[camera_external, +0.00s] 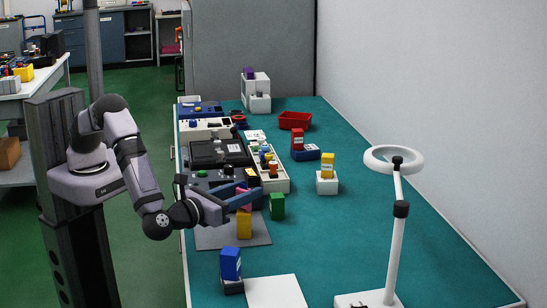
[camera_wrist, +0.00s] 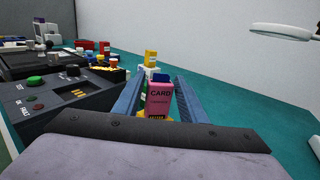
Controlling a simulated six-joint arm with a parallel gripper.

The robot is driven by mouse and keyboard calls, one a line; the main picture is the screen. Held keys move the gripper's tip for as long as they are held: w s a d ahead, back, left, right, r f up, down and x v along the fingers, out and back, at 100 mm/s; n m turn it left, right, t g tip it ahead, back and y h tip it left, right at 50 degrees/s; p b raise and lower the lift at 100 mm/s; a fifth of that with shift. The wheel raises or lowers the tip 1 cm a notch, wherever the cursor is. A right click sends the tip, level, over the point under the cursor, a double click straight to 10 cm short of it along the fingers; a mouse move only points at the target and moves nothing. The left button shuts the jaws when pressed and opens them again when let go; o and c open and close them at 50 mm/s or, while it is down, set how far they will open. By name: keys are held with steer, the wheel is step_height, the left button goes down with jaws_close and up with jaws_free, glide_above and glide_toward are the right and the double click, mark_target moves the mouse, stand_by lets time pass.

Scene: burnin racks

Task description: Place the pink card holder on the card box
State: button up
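The pink card holder (camera_wrist: 159,99), marked CARD, stands upright between my two blue fingers in the wrist view. In the external view the pink card holder (camera_external: 243,196) shows partly behind a finger, directly above a yellow block (camera_external: 244,228) on a grey mat. Whether it rests on that block is hard to tell. My gripper (camera_external: 247,197) reaches around it. In the wrist view my gripper (camera_wrist: 160,85) appears open, with a narrow gap beside the holder. Which object is the card box is not clear.
A green block (camera_external: 277,206) stands just right of my gripper. A yellow block on a white box (camera_external: 327,185), a red block (camera_external: 297,138) and a red bin (camera_external: 295,120) stand farther back. A magnifier lamp (camera_external: 397,230) stands right. The table's right middle is clear.

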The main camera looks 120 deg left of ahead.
steer(key=shift+o, duration=0.5)
steer(key=shift+r, duration=0.2)
steer(key=shift+d+f, duration=0.1)
steer(key=shift+d, duration=0.2)
steer(key=b+v, duration=0.3)
steer(key=v, duration=0.8)
steer(key=shift+d, duration=0.2)
steer(key=shift+s, duration=0.15)
